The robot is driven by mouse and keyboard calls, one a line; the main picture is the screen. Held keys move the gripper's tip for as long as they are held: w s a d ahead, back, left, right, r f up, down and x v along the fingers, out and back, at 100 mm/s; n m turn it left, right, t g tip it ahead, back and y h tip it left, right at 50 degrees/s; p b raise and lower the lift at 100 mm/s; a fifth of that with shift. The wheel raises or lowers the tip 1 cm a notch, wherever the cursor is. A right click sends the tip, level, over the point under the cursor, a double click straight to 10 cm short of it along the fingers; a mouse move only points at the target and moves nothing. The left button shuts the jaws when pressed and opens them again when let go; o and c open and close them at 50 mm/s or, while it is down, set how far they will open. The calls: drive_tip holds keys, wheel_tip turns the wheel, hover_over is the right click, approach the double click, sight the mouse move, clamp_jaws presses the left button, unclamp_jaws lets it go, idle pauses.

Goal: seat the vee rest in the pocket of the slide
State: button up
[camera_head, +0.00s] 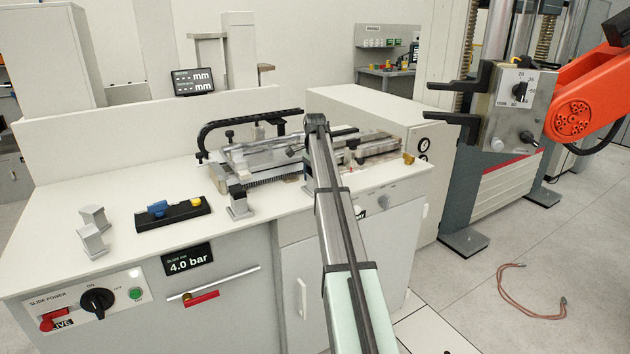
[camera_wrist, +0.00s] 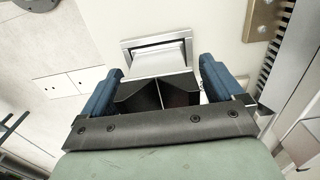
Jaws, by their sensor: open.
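In the wrist view my gripper (camera_wrist: 162,76) is open, with a blue finger on each side. Between the fingers is a dark piece with a vee-shaped notch (camera_wrist: 180,95), perhaps the vee rest; I cannot tell whether the fingers touch it. Just beyond it is a silver rectangular part with a raised rim (camera_wrist: 158,52); I cannot tell whether this is the pocket. In the head view the metal slide assembly (camera_head: 262,155) lies along the bench, its toothed rack facing front. My arm crosses in front of it, and my gripper cannot be made out there.
A black tray (camera_head: 180,218) holds blue and yellow pieces. A dark-topped grey stand (camera_head: 239,203) is at the front edge. A black arched handle (camera_head: 250,119) rises behind the slide.

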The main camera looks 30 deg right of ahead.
drive_tip(key=shift+r, duration=0.1)
wheel_tip(320, 180, up, 12)
idle(0.5)
idle(0.5)
